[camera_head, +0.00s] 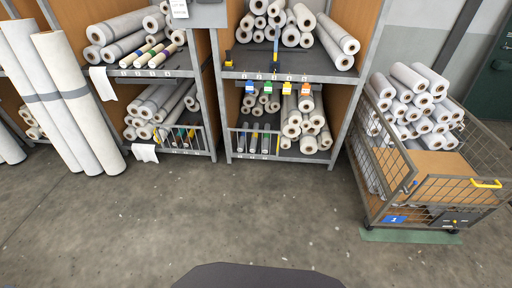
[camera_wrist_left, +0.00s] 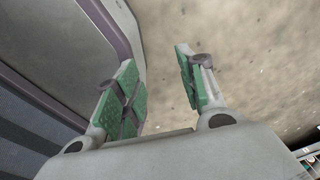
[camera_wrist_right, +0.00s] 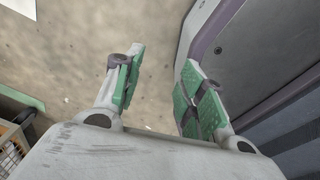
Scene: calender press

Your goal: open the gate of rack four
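Two low racks with barred metal fronts stand in the shelving in the head view: the left barred front (camera_head: 181,138) and the middle barred front (camera_head: 257,141), each with a few upright rolls or sleeves behind it. Both fronts look closed. Small number labels on the shelf edges are too small to read, so I cannot tell which is rack four. My left gripper (camera_wrist_left: 160,85) is open and empty above the floor, next to my own base. My right gripper (camera_wrist_right: 157,85) is open and empty above the floor. Neither gripper shows in the head view.
A wire cart (camera_head: 409,196) with a blue label, yellow handle (camera_head: 487,184) and white rolls stands at right on a green mat (camera_head: 411,236). Tall white rolls (camera_head: 77,108) lean at left. Coloured tags (camera_head: 269,90) hang on the middle shelf. The concrete floor (camera_head: 225,215) ahead is clear.

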